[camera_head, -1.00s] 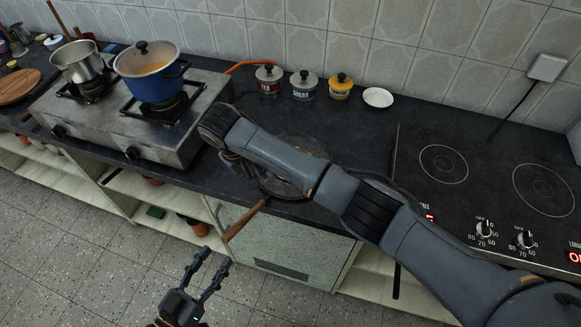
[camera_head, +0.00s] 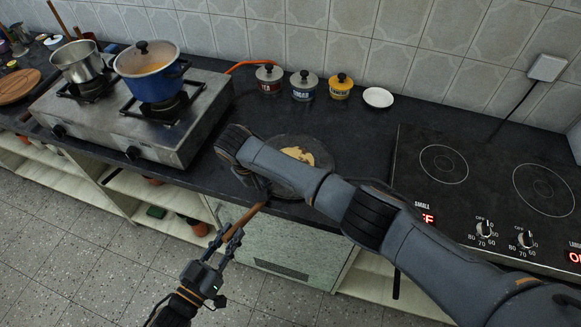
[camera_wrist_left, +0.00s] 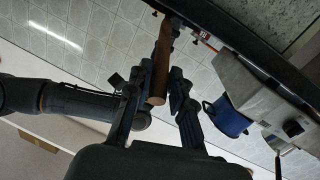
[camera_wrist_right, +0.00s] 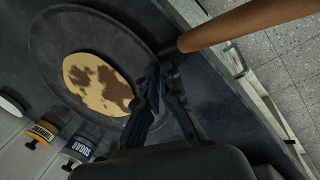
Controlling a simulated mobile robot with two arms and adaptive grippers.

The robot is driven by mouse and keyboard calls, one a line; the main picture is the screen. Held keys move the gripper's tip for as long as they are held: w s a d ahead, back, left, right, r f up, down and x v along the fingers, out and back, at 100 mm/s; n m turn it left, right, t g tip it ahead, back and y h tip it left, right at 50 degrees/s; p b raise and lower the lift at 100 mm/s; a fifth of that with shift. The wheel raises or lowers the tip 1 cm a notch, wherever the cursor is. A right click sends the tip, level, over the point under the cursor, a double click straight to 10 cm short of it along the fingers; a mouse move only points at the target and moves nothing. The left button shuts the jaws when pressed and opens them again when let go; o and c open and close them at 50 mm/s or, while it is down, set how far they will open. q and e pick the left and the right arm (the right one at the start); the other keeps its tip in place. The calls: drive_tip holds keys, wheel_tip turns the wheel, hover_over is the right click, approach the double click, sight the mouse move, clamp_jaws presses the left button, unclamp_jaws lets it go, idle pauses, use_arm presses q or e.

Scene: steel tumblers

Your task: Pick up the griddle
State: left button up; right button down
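The griddle (camera_head: 318,150) is a round dark pan on the counter, with a flatbread (camera_wrist_right: 98,84) on it. Its wooden handle (camera_head: 248,218) sticks out past the counter's front edge. My left gripper (camera_head: 231,234) is at the handle's outer end; in the left wrist view its fingers (camera_wrist_left: 161,88) stand on either side of the handle (camera_wrist_left: 163,55), and contact is unclear. My right gripper (camera_wrist_right: 160,68) has its fingertips close together beside the griddle's rim near the handle's base; whether they touch it is unclear. My right arm hides part of the griddle in the head view.
A gas stove (camera_head: 190,128) with a blue pot (camera_head: 155,82) and a steel pot (camera_head: 78,66) stands left. Several jars (camera_head: 303,86) and a white saucer (camera_head: 378,97) line the wall. An electric hob (camera_head: 480,195) is right. Open shelves lie below the counter.

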use_arm(q)
clamp_jaws()
drive_tip(key=shift+r, duration=0.2)
use_arm(e)
drive_tip(key=shift+r, duration=0.1)
